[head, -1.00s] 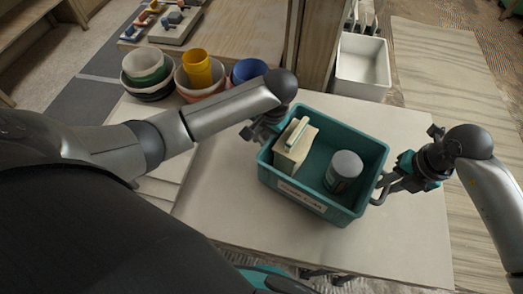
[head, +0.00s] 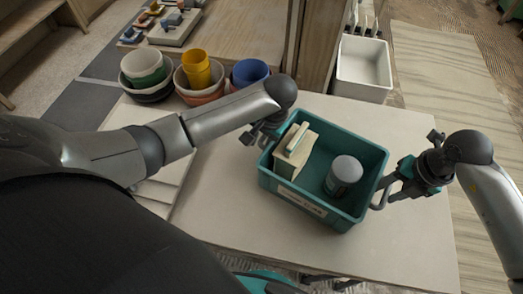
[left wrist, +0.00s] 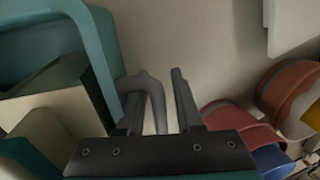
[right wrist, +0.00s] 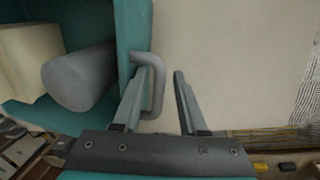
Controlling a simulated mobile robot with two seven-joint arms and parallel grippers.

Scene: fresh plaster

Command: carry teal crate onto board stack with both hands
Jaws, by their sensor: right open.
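The teal crate (head: 347,218) stands on the pale table, holding a cream block-like item with a pale green handle (head: 294,150) and a grey-lidded can (head: 343,175). My left gripper (head: 264,132) is at the crate's left end. In the left wrist view the crate's grey handle (left wrist: 153,85) lies between its parted fingers (left wrist: 157,105). My right gripper (head: 388,182) is at the right end. In the right wrist view the other handle (right wrist: 158,85) shows between its open fingers (right wrist: 157,95). Flat pale boards (head: 158,192), apparently the board stack, lie left of the crate, partly hidden by my left arm.
Bowls and cups stand behind my left arm, including a yellow cup (head: 196,68) and a blue one (head: 250,72). A white bin (head: 363,67) stands behind the table's back edge. The tabletop (head: 225,200) is clear between the boards and crate.

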